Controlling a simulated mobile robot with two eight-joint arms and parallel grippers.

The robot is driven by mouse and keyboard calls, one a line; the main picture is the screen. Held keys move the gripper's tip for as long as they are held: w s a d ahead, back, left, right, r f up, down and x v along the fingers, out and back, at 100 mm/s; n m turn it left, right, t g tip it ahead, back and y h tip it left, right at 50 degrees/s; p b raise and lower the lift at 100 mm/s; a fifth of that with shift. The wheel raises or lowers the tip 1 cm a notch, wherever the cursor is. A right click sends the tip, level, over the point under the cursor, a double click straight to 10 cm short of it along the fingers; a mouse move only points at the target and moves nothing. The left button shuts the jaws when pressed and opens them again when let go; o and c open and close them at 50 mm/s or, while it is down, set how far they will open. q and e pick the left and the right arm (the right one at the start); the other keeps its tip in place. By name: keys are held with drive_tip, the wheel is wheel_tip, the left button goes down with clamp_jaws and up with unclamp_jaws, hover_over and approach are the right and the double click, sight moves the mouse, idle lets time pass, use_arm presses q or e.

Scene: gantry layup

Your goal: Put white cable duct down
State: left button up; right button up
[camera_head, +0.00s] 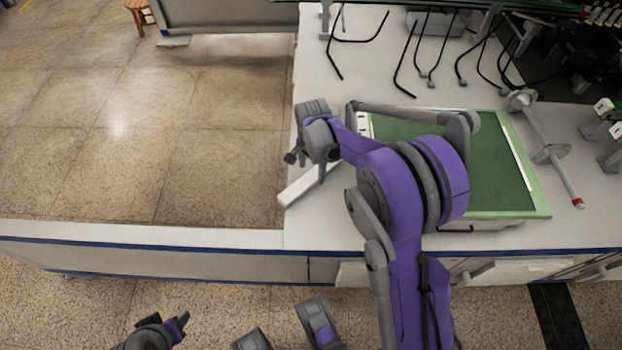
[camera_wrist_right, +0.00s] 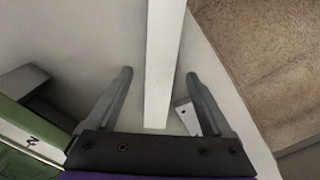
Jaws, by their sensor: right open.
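The white cable duct (camera_head: 303,188) is a pale straight bar lying at a slant on the white worktop, near its left edge. In the right wrist view the duct (camera_wrist_right: 164,65) runs between the two fingers, with a gap on each side. My right gripper (camera_head: 294,157) is open above the duct, and its fingers (camera_wrist_right: 158,95) hold nothing. The arm hides part of the duct in the head view. A part of my left arm, seemingly its gripper (camera_head: 178,328), shows at the bottom left; its jaws are unclear.
A green board with a pale frame (camera_head: 510,165) lies right of the duct, partly behind my arm. A grey rod with discs (camera_head: 540,135) lies further right. Black bent rods (camera_head: 408,65) stand at the back. The worktop's left edge is close to the duct, with floor beyond.

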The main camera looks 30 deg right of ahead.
sight(311, 176)
wheel_tip(311, 176, down, 4)
drive_tip(key=shift+w+r+b, duration=0.1)
drive_tip(key=shift+b, duration=0.3)
drive_tip(key=shift+r, duration=0.1)
clamp_jaws()
